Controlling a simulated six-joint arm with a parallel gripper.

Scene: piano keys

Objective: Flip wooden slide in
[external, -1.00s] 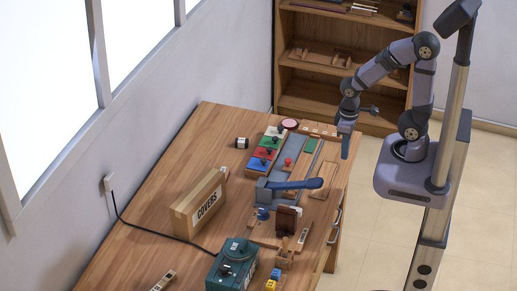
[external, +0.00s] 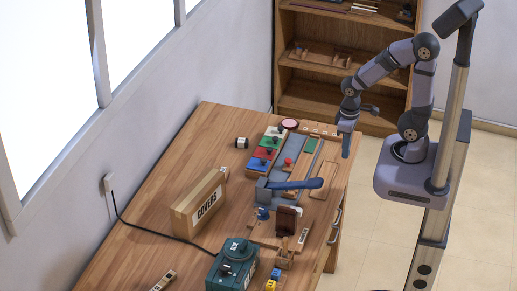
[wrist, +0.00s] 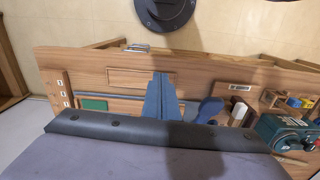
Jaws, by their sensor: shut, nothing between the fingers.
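My gripper (external: 346,154) hangs pointing down above the right edge of the desk, shut and empty. In the wrist view its blue-grey fingers (wrist: 162,98) lie together over the desk. A flat wooden rectangular panel (external: 324,180) lies near the desk's right edge, just below and left of my gripper; it also shows in the wrist view (wrist: 140,77). I cannot tell for sure that this is the wooden slide. My gripper appears apart from it. A dark brown upright block (external: 287,218) stands on a wooden base farther toward the front.
A blue-grey lever (external: 296,184) lies across the desk's middle. A box marked COVERS (external: 200,205), a green machine (external: 232,264) and coloured panels (external: 266,153) stand on the desk (external: 160,190). A wooden shelf (external: 300,85) stands behind. The far left desktop is clear.

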